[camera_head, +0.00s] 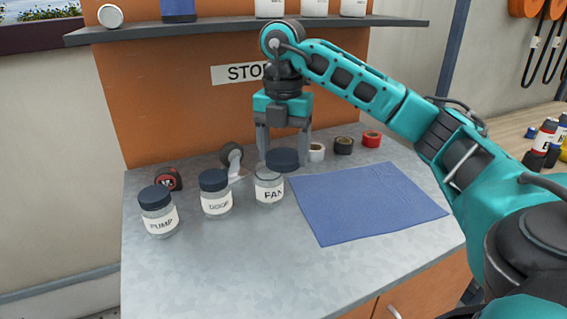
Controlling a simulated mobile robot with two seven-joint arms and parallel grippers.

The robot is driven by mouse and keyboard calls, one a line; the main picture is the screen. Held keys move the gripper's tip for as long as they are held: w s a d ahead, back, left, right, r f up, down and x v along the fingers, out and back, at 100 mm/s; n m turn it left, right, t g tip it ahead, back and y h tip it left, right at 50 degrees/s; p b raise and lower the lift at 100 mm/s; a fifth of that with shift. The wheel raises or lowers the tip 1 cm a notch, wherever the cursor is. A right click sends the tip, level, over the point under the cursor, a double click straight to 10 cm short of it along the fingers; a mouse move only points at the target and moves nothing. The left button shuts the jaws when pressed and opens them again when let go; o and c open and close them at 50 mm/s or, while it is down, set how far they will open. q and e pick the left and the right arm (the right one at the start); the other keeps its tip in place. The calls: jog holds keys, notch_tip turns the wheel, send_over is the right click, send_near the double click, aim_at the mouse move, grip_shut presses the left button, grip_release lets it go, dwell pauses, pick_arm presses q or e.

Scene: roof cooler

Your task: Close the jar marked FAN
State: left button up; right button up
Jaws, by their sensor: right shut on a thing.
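The jar marked FAN (268,191) stands upright on the grey metal worktop, a clear jar with a white label and an open top. My right gripper (284,153) points down and is shut on a dark blue lid (284,160). The lid is held level, just above the FAN jar and a little to its right in the picture. Whether it touches the rim I cannot tell. My left gripper is not in view.
Jars marked PUMP (160,219) and another label (217,203) stand left of the FAN jar with dark lids on. A blue mat (368,202) lies to the right. Tape rolls (343,146), a tape measure (168,179) and a tape dispenser (231,156) sit behind. The worktop's front (250,265) is clear.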

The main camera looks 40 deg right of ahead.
jog(key=shift+r, duration=0.55)
